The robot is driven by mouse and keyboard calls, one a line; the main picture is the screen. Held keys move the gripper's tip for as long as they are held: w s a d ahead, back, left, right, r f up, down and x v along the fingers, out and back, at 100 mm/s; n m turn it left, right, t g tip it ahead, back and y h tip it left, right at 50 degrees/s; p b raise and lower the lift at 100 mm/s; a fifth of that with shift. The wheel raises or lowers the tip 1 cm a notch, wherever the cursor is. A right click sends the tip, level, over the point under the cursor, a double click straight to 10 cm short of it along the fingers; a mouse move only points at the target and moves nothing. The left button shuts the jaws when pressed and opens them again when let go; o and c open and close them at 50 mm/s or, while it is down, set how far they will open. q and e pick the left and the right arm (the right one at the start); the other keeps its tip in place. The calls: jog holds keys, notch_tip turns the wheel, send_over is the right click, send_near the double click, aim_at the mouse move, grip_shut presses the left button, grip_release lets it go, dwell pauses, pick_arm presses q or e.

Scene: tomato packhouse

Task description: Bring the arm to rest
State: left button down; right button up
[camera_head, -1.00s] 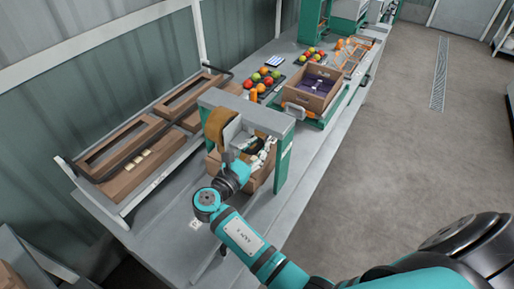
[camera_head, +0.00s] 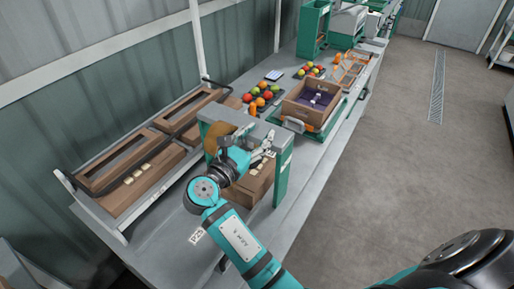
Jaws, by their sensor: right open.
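My right arm (camera_head: 234,235) comes in from the lower right and reaches over the bench. Its gripper (camera_head: 270,146) is at the front of the green and grey taping stand (camera_head: 283,173), above a brown carton (camera_head: 251,187) there. The jaws are apart and I see nothing held between them. The carton sits under the stand's grey top and is partly hidden by the arm. My left gripper does not show.
A rack with brown flat cartons (camera_head: 118,197) stands along the wall at left. Behind the stand are an open carton (camera_head: 310,106) and trays of tomatoes (camera_head: 264,93). The floor (camera_head: 400,175) at right is clear.

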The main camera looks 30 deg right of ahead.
jog(key=shift+r, duration=0.35)
